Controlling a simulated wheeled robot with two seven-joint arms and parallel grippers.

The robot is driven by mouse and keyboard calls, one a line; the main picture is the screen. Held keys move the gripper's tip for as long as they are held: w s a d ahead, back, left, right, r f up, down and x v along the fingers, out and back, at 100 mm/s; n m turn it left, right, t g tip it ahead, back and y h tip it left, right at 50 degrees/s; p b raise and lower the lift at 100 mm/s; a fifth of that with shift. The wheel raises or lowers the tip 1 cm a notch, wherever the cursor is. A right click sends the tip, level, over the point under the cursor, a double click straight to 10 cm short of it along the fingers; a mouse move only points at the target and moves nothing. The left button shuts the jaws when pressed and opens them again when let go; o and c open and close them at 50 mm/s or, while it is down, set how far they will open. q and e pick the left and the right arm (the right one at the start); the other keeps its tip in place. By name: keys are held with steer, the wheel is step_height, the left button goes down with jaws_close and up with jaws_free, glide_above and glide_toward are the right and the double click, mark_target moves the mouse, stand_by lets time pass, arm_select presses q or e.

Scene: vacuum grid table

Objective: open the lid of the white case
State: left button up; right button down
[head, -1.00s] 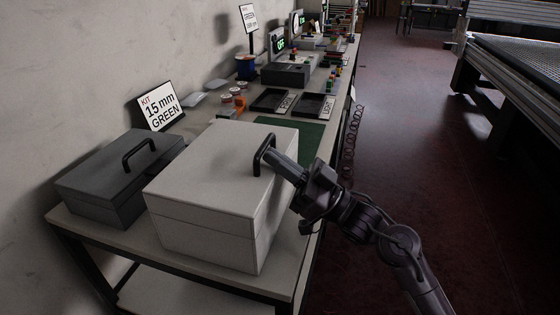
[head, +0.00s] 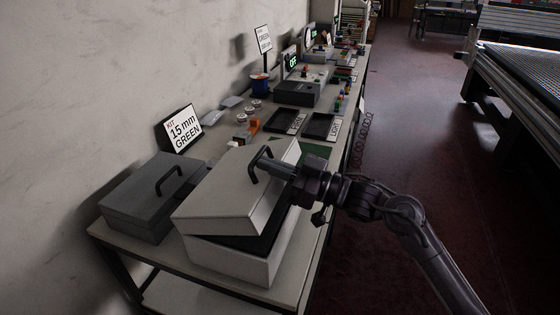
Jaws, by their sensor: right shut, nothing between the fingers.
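The white case (head: 225,259) stands near the front end of the table. Its lid (head: 222,195) is tilted partly open, raised on the side toward my right arm, and a dark gap (head: 262,238) shows between lid and body. A black handle (head: 252,168) stands on the lid. My right gripper (head: 270,168) is at the handle, its fingers shut with nothing between them. The fingertips overlap the handle in the picture, and I cannot tell exactly how they touch it. My left gripper is not in view.
A dark grey case (head: 150,205) with a shut lid stands close on the left. A kit sign (head: 183,129) stands behind it by the wall. Two black trays (head: 320,127) and several small items lie farther back. Open floor (head: 430,150) is on the right.

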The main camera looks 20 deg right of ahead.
steer(key=a+r+p, duration=0.1)
steer(key=p, duration=0.1)
steer(key=w+a+r+g+h+p, duration=0.1)
steer(key=r+p, duration=0.1)
steer(key=p, duration=0.1)
steer(key=w+a+r+g+h+p, duration=0.1)
steer(key=r+p, duration=0.1)
steer(key=p, duration=0.1)
steer(key=shift+w+a+r, duration=0.1)
steer(key=shift+a+r, duration=0.1)
steer(key=w+a+g+h+p, duration=0.1)
steer(key=w+a+h+p, duration=0.2)
steer(key=a, duration=0.5)
steer(key=w+a+r+g+h+p, duration=0.1)
steer(key=w+a+g+h+p, duration=0.1)
steer(key=w+a+p, duration=0.4)
steer(key=shift+w+a+h, duration=0.4)
steer(key=shift+w+a, duration=0.6)
steer(key=shift+a, duration=0.2)
steer(key=shift+d+r, duration=0.1)
steer(key=shift+d, duration=0.05)
steer(key=shift+r+p, duration=0.1)
steer(key=shift+p, duration=0.2)
